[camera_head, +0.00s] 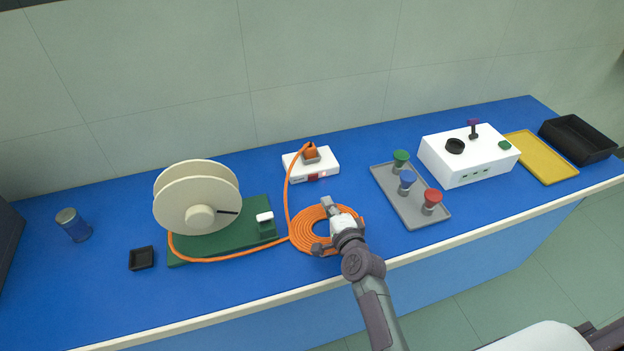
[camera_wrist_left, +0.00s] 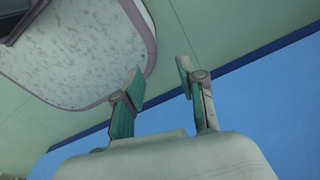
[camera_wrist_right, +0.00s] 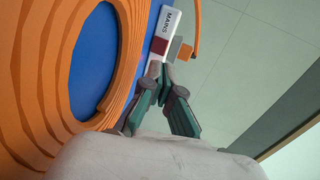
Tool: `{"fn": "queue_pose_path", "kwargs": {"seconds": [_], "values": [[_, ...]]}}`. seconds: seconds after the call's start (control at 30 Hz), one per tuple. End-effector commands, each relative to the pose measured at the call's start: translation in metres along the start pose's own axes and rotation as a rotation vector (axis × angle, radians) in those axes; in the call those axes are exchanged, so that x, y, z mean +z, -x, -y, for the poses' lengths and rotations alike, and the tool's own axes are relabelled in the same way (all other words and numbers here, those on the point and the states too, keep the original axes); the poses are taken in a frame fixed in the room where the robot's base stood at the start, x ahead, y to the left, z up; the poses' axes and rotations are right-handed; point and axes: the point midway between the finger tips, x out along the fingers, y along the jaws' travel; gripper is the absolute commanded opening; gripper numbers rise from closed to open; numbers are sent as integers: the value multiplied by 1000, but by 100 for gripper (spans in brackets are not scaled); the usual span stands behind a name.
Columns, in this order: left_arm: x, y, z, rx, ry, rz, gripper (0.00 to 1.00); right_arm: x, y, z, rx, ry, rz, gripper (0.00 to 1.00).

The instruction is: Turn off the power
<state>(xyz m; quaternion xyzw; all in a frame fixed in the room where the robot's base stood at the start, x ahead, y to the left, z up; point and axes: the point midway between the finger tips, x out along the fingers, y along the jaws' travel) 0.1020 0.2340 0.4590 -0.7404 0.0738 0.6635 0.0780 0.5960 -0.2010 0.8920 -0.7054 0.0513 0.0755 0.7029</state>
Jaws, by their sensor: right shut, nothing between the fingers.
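The white mains box (camera_head: 322,163) stands at the back middle of the blue bench, with a red switch (camera_head: 314,177) on its front edge and an orange plug (camera_head: 310,152) on top. In the right wrist view the box (camera_wrist_right: 166,25) reads MAINS, and its dark red switch (camera_wrist_right: 158,46) lies just beyond the fingertips. My right gripper (camera_head: 327,206) is over the orange cable coil (camera_head: 306,240), in front of the box. In the right wrist view the gripper (camera_wrist_right: 160,72) is shut and empty. My left gripper (camera_wrist_left: 160,80) is open and empty, away from the box.
A cable reel (camera_head: 190,195) on a green base (camera_head: 205,246) stands left. A yellow tray (camera_head: 550,165) and black bin (camera_head: 580,135) are farther right.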

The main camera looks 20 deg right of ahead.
Motion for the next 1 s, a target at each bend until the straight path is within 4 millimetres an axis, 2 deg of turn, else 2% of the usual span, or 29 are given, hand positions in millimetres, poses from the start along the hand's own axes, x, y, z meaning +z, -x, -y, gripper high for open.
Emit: {"fn": "queue_pose_path", "kwargs": {"seconds": [0.03, 0.2, 0.37, 0.47, 0.73, 1.0], "values": [[8, 0, -1, 1, 0, 11, 40, 0, 0, 0, -1, -2, -1, 0], [22, 1, -3, 4, 0, 34, 40, 0, 0, 0, -1, -2, -1, 0], [26, 2, -4, 5, 0, 39, 40, 0, -2, 0, 0, -1, 0, 0], [24, 2, -4, 4, 0, 37, 40, 0, -9, 0, 0, -1, 1, 0], [10, 1, -2, 2, 0, 14, 40, 0, -57, 1, -1, 0, 0, 0], [11, -3, -2, 2, 0, 14, 40, 0, -93, 0, -1, 1, 0, 0]]}}
